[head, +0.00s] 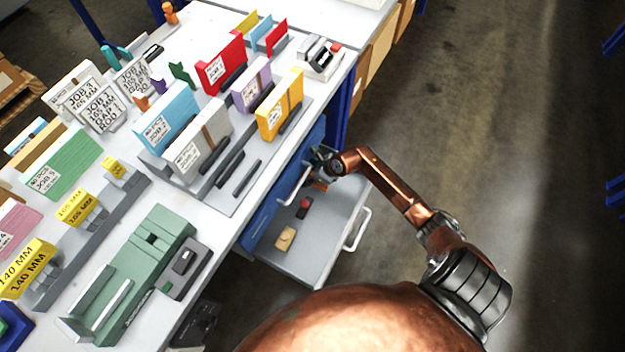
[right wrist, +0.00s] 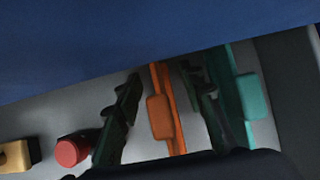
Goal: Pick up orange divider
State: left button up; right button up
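The orange divider (right wrist: 162,105) is a thin upright strip with a small raised tab, seen in the right wrist view inside the open drawer (head: 318,238). My right gripper (right wrist: 161,78) is open, with one dark finger on each side of the orange divider. A gap shows between the divider and each finger, so it is not gripped. In the head view my right gripper (head: 322,163) is down at the drawer's far end, and the divider is mostly hidden there. My left gripper is not in view.
A teal divider (right wrist: 248,90) stands just right of my right finger. A red knob-like piece (right wrist: 72,150) and a tan block (right wrist: 16,155) lie to the left in the drawer. The blue drawer front or cabinet panel (right wrist: 120,45) runs close above. The table holds many folders and cards.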

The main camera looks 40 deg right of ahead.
jog(key=shift+c, duration=0.2)
grip_shut()
dwell(0.3)
jog(key=shift+r, duration=0.15)
